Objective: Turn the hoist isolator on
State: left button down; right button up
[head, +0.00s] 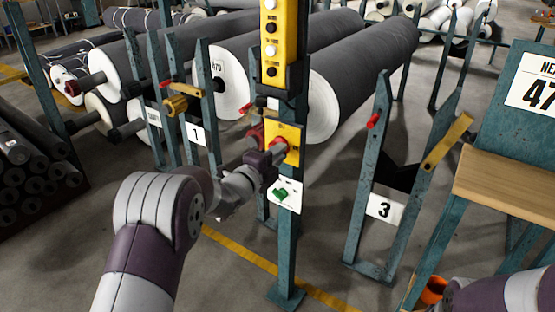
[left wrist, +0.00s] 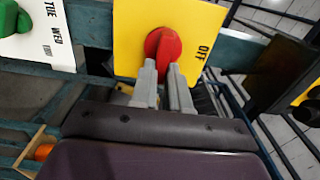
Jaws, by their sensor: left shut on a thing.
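The hoist isolator is a red rotary knob on a yellow plate (head: 292,133), fixed to a teal post (head: 288,235). In the left wrist view the red knob (left wrist: 163,45) sits on the yellow plate (left wrist: 209,22), with the word OFF printed sideways to its right. My left gripper (head: 272,153) reaches the plate from the left in the head view. In the left wrist view the fingers of the left gripper (left wrist: 166,75) are shut on the knob's handle, one on each side. The fingers hide part of the handle. My right gripper is not in view.
A yellow button pendant (head: 270,45) hangs above the isolator, and a white card with a green piece (head: 282,193) is below it. Large grey rolls (head: 365,60) lie behind. A stand marked 3 (head: 384,209) and a wooden-topped bench (head: 505,182) are at right.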

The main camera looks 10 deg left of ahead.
pick_arm(q)
jog(key=shift+f, duration=0.1)
dwell(0.4)
jog(key=c, duration=1.1)
grip_release()
jog(key=p+v, duration=0.2)
jog(key=v, duration=1)
jog(key=shift+s+a, duration=0.15)
jog(key=shift+s, duration=0.2)
